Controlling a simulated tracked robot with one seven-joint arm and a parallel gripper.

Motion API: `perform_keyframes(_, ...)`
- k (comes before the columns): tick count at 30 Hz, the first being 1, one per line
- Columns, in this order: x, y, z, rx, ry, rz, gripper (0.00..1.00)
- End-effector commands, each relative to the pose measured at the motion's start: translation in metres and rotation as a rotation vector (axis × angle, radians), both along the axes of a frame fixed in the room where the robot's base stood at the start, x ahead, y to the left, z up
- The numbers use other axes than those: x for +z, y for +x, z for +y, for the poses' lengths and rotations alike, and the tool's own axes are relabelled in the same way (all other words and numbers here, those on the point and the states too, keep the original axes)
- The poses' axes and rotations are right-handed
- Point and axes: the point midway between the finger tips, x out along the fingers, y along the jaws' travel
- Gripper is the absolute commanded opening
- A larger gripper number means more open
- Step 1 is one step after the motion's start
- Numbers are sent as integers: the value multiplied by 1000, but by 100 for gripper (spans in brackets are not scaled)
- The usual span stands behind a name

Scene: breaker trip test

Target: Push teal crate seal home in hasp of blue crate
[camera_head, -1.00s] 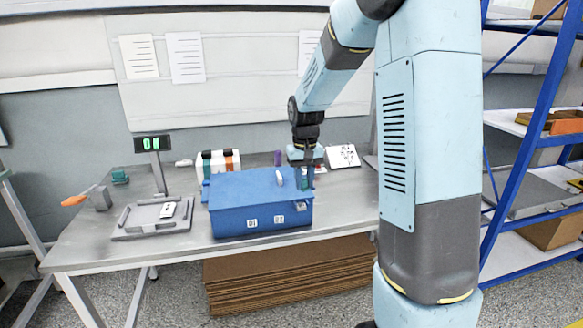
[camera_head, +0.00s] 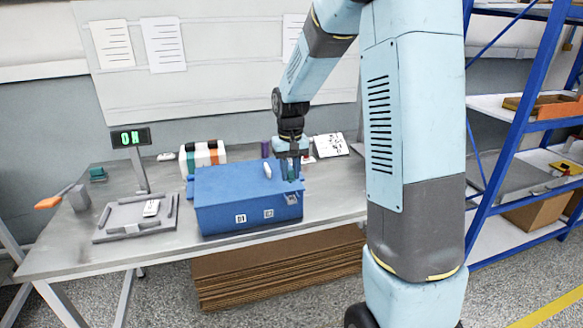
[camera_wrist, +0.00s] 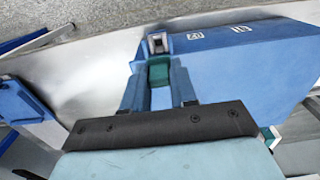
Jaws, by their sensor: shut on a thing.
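The blue crate (camera_head: 246,196) stands closed on the grey table, and its lid fills the right of the wrist view (camera_wrist: 250,75). The hasp (camera_wrist: 158,43), a small grey metal frame, sits at the crate's edge; in the head view it is on the front right (camera_head: 291,198). The teal seal (camera_wrist: 159,71) is between the fingers of my gripper (camera_wrist: 159,82), right beside the hasp. My gripper is shut on it; in the head view it is over the crate's right end (camera_head: 291,172). I cannot tell how deep the seal is in the hasp.
A grey scale platform (camera_head: 137,218) with a white card and a display (camera_head: 131,138) stand left of the crate. Striped rolls (camera_head: 202,154) and a purple item (camera_head: 265,149) are behind it. Blue shelving (camera_head: 495,150) is at the right.

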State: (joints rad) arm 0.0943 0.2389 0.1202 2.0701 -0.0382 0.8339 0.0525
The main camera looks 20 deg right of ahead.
Motion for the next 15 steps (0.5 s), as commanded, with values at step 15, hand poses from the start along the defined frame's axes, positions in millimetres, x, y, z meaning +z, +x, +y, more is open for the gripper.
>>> perform_keyframes(15,-38,0,-4,-7,0,1,0)
